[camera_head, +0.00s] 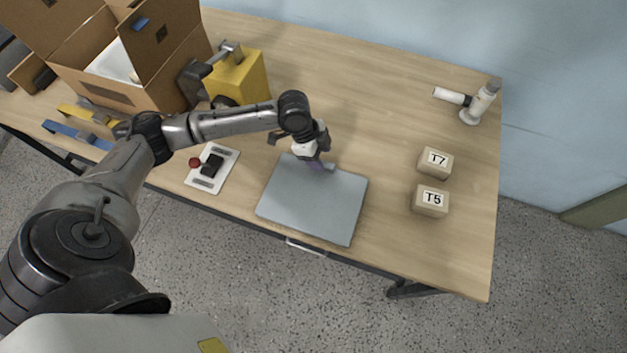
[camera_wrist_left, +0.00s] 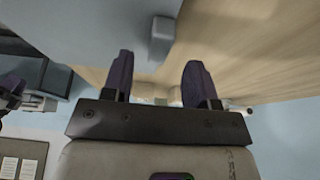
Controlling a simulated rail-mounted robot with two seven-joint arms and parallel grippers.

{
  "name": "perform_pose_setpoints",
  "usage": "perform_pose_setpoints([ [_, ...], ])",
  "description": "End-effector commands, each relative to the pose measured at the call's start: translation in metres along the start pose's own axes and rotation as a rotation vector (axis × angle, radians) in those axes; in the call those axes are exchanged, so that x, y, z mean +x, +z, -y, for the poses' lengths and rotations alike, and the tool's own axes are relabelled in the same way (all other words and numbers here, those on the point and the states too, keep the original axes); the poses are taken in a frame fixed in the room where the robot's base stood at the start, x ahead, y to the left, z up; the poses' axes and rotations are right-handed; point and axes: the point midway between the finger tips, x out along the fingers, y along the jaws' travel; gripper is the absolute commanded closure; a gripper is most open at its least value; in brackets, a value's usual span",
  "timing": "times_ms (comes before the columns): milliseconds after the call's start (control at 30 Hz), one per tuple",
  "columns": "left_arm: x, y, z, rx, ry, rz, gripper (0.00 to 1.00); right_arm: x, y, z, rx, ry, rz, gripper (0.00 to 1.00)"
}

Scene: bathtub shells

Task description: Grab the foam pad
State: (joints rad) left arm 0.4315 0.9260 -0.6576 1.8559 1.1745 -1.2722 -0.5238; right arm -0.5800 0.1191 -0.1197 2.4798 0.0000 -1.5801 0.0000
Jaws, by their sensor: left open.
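A flat grey pad (camera_head: 312,205), which looks like the foam pad, lies on the table near its front edge. A small grey block (camera_head: 329,166) sits at its far edge; I cannot tell whether it is joined to the pad. My left gripper (camera_head: 317,163) hangs over the far edge of the pad, close beside the block. In the left wrist view the gripper (camera_wrist_left: 160,78) has its two dark purple fingers apart with nothing held between them. The grey block (camera_wrist_left: 161,38) shows there beyond the fingertips, beside the pad (camera_wrist_left: 95,28). My right gripper is not in view.
Two blocks, T7 (camera_head: 435,162) and T5 (camera_head: 430,201), stand to the right. A white device (camera_head: 479,103) is at the back right. A switch panel (camera_head: 212,168), a yellow block (camera_head: 237,78) and an open cardboard box (camera_head: 130,60) are left. The back middle is clear.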

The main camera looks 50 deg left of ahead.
Motion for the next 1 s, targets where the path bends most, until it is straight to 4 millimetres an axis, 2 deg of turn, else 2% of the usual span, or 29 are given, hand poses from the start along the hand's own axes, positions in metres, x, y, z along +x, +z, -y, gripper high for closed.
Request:
perform_pose_setpoints([
  [100,0.019,0.001,-0.002,0.0,0.002,0.0,0.47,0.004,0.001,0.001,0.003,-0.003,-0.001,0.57],
  [200,0.028,0.001,-0.001,0.001,0.0,0.001,0.47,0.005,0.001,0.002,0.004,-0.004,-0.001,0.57],
  [467,0.03,0.001,-0.001,0.002,-0.001,0.001,0.48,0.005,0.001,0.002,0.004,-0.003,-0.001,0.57],
  [1000,0.03,0.001,-0.001,0.001,-0.001,0.001,0.99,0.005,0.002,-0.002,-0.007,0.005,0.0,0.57],
])
